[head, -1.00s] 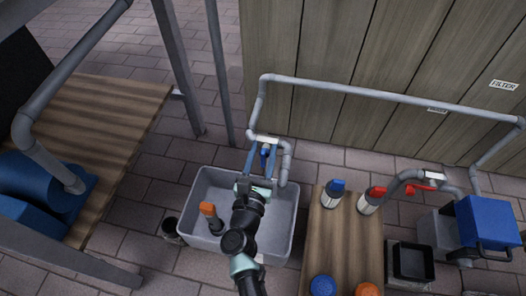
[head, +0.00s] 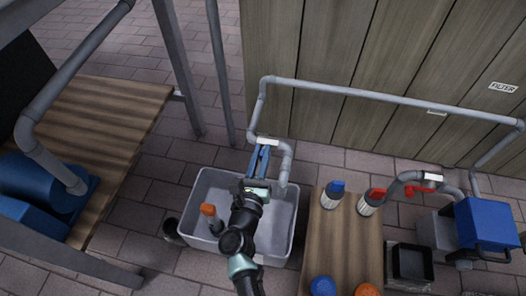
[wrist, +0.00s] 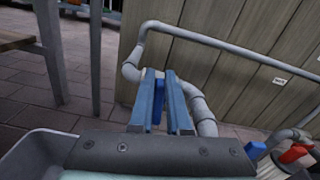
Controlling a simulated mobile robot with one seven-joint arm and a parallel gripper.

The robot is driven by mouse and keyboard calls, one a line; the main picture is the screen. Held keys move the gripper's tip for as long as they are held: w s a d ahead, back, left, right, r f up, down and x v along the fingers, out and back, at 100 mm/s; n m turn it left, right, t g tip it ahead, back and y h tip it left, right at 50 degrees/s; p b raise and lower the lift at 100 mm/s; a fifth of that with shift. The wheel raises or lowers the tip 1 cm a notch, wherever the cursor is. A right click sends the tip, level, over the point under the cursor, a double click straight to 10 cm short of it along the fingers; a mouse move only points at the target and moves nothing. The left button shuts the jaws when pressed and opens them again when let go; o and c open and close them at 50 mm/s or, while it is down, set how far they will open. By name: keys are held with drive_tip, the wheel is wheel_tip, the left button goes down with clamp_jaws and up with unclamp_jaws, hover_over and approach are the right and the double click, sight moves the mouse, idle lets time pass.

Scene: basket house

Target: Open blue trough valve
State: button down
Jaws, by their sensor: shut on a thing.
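My gripper (head: 263,149) reaches over the grey trough (head: 290,222) to the pipe at its far side. Its two light-blue fingers are shut on the blue valve handle, which is mostly hidden between them in the head view. In the wrist view my gripper (wrist: 162,74) has the darker blue valve handle (wrist: 158,112) showing between its fingers. The grey valve pipe (head: 284,166) bends down into the trough just right of the fingers.
An orange-topped fitting (head: 208,210) stands in the trough. A small wooden table (head: 330,250) with blue- and red-topped bottles is to the right. A red valve handle (head: 420,189) and a blue box (head: 487,222) are farther right. A wooden wall (head: 380,80) stands behind.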

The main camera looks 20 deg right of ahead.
drive_tip(key=shift+w+a+f+n+p, duration=0.2)
drive_tip(key=shift+a+f+n+p, duration=0.2)
drive_tip(key=shift+n, duration=2.3)
drive_tip(key=shift+w+a+f+n+p, duration=0.25)
drive_tip(key=shift+f+n+p, duration=0.3)
drive_tip(key=shift+n, duration=2.15)
drive_tip(key=shift+w+a+f+n+p, duration=0.15)
drive_tip(key=shift+a+f+n+p, duration=0.25)
drive_tip(key=shift+n, duration=2.3)
drive_tip(key=shift+d+f, duration=0.1)
drive_tip(key=c, duration=0.9)
unclamp_jaws()
drive_tip(key=p+v, duration=0.5)
drive_tip(key=v, duration=0.8)
drive_tip(key=shift+p, duration=0.35)
